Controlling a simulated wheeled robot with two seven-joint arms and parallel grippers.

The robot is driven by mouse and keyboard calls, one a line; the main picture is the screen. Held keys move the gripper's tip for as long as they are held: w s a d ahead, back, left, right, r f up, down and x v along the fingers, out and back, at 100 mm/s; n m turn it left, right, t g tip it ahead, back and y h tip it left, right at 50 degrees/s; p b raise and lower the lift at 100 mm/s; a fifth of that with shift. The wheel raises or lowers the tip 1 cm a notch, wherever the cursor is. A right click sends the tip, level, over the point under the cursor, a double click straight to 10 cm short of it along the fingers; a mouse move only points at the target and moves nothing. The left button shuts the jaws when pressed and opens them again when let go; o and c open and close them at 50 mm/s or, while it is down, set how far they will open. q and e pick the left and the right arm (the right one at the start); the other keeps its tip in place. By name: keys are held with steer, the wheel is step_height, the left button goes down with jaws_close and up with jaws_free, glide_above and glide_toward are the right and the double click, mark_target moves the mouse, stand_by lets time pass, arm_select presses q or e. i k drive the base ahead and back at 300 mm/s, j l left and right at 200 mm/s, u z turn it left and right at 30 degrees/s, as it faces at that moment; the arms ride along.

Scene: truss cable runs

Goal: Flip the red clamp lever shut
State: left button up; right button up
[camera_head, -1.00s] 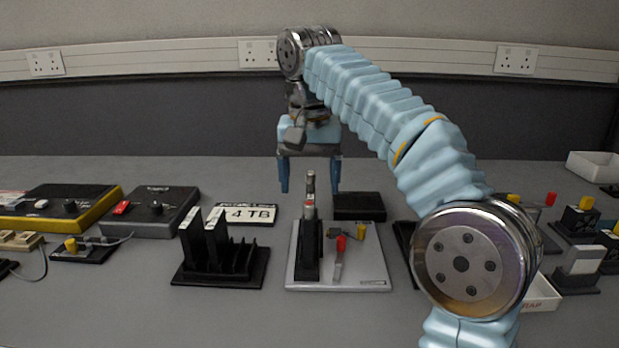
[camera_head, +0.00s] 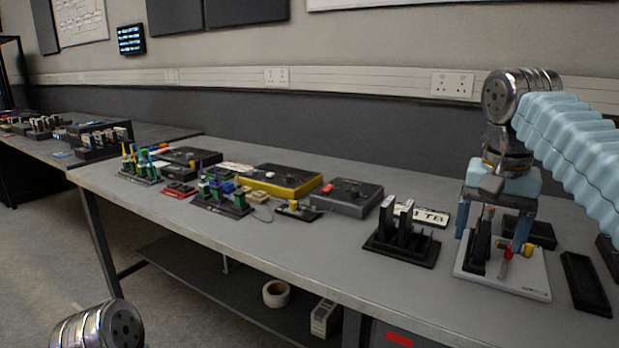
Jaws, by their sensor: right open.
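The red clamp lever (camera_head: 507,252) has a red tip and a pale metal bar. It is on a light grey base plate (camera_head: 530,282) at the right of the head view, beside a black upright block (camera_head: 481,247). I cannot tell from here whether the lever is open or shut. My right gripper (camera_head: 492,229) points down over the plate with its blue fingers apart, one near the block and one just above the lever. I cannot tell whether a finger touches anything. My left gripper is out of view.
A black slotted rack (camera_head: 408,250) stands left of the plate, and a black tray (camera_head: 585,284) lies to its right. A black box (camera_head: 535,232) sits behind. Grey (camera_head: 347,196) and yellow-edged (camera_head: 287,181) control boxes stand further left. The bench's front strip is mostly clear.

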mark_target(508, 257)
steer(key=k+j, duration=0.7)
steer(key=k, duration=0.05)
